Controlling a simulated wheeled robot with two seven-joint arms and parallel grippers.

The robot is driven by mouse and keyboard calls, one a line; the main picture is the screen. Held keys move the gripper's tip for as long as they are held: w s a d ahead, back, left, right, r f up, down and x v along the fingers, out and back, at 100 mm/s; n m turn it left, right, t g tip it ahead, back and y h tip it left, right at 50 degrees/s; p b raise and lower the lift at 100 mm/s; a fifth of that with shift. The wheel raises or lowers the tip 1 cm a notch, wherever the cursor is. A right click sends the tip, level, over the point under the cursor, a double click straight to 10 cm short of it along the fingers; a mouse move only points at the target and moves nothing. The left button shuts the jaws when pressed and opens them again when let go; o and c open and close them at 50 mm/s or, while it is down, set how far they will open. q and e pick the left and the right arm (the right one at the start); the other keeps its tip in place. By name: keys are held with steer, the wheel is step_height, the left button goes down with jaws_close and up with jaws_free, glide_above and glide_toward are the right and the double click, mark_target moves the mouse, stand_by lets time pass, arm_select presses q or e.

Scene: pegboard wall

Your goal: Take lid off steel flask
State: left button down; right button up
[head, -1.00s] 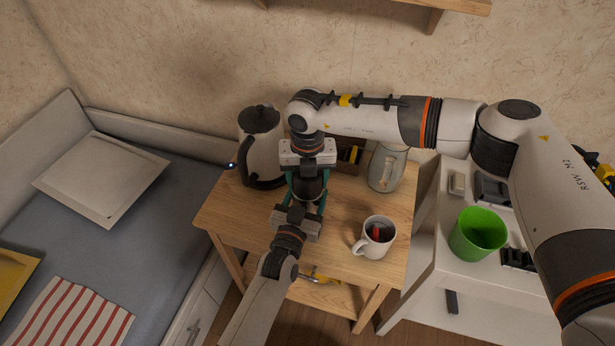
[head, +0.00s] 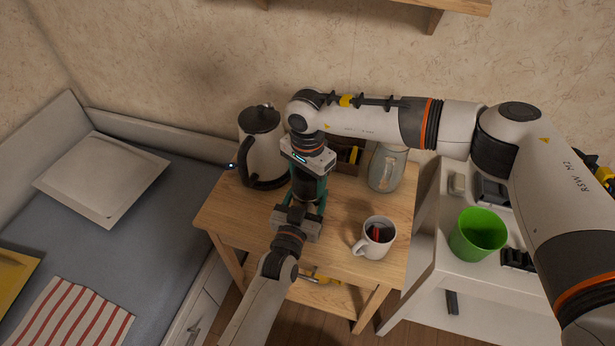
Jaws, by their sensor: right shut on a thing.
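The steel flask (head: 305,188) stands on the small wooden table between my two grippers. It is mostly hidden, and only a dark part shows. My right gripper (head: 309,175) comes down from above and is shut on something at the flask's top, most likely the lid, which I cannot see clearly. My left gripper (head: 299,208) reaches in from the front, low at the flask's body. Its fingers are largely hidden, so I cannot tell whether they touch or grip it.
On the wooden table (head: 335,245), a kettle (head: 262,145) stands left, a grey jug (head: 386,168) back right and a white mug (head: 375,240) front right. A dark box (head: 346,158) is behind the grippers. A green cup (head: 478,234) stands on the white unit at right.

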steer(key=n, duration=0.9)
steer(key=shift+n, duration=0.3)
steer(key=n, duration=0.7)
steer(key=shift+r, duration=0.1)
steer(key=o, duration=1.1)
